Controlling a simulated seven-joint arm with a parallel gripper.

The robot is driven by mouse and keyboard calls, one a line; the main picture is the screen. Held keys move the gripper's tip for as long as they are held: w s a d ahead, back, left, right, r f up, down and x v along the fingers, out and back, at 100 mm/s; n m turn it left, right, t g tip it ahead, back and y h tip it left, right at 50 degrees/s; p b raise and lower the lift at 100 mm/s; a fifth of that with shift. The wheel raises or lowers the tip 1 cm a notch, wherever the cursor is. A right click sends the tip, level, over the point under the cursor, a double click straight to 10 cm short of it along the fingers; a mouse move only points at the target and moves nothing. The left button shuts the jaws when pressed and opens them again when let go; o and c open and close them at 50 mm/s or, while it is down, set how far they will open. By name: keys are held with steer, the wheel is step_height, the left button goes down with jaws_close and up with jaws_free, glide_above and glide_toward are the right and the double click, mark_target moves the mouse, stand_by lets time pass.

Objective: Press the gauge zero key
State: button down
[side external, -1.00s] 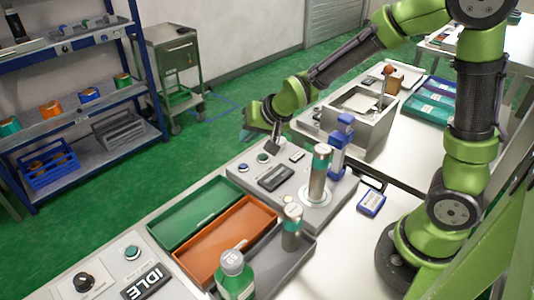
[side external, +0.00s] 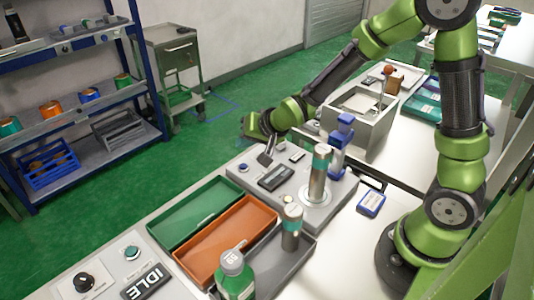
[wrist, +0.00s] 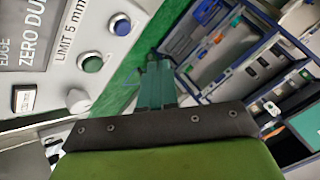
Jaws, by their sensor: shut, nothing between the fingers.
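The grey gauge panel (side external: 240,182) carries a dark display (side external: 275,178), a blue button (side external: 243,167) and a small dark key (side external: 297,156). In the wrist view the display reads "ZERO DU", cut off by the frame. That view also shows the blue button (wrist: 122,27), a green button (wrist: 92,62) and a rectangular key (wrist: 25,100). I cannot read which is the zero key. My gripper (side external: 265,159) is shut and empty, at the panel's far side, over the green button's spot in the side view. Its fingers (wrist: 154,82) stand apart from the buttons in the wrist view.
A metal cylinder (side external: 319,175) stands upright on the panel, with a blue fixture (side external: 340,145) behind it. Green (side external: 190,212) and orange (side external: 228,238) trays lie nearer, beside a green bottle (side external: 235,278). A grey open box (side external: 365,125) stands to the right.

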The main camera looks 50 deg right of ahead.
mark_target(247, 166)
steer(key=shift+f, duration=2.1)
stand_by(0.4)
steer(key=shift+f, duration=0.4)
steer(key=shift+f, duration=0.45)
stand_by(0.6)
steer(key=shift+r, duration=0.85)
steer(key=shift+r, duration=2.55)
